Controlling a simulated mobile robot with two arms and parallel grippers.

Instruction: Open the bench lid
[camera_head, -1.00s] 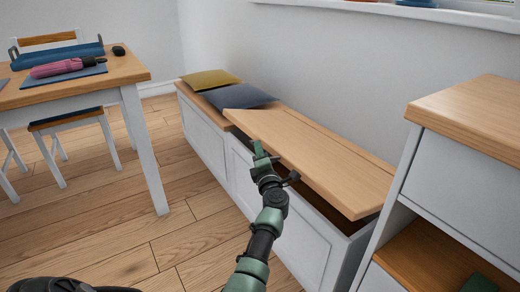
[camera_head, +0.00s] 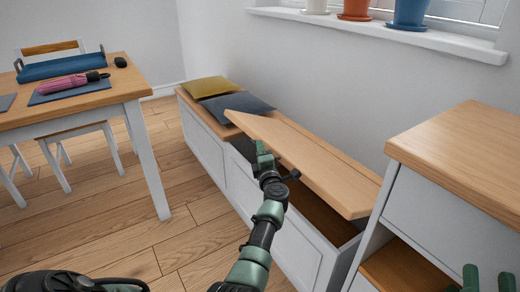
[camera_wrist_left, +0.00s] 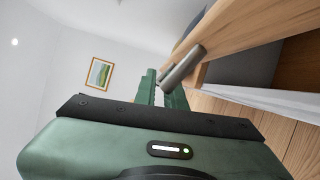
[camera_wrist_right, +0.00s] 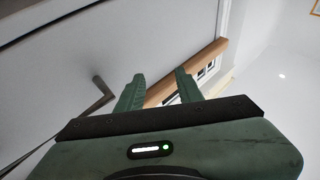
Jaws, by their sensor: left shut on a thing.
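The bench lid (camera_head: 310,165) is a light wood panel, tilted partly open, its front edge raised above the white bench box (camera_head: 295,245). A dark gap shows under it. My left gripper (camera_head: 262,158) is at the lid's front edge, shut on the lid's grey bar handle (camera_wrist_left: 184,68). In the left wrist view the fingers (camera_wrist_left: 160,85) meet the handle beside the lid's wooden edge. My right gripper (camera_head: 486,280) shows at the lower right, in front of the cabinet. In the right wrist view its fingers (camera_wrist_right: 160,80) stand apart with nothing between them.
A blue cushion (camera_head: 236,104) and a yellow cushion (camera_head: 206,87) lie on the bench's far part. A white cabinet with a wooden top (camera_head: 470,150) stands close at right. A table (camera_head: 110,85) stands at left. Floor between table and bench is clear.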

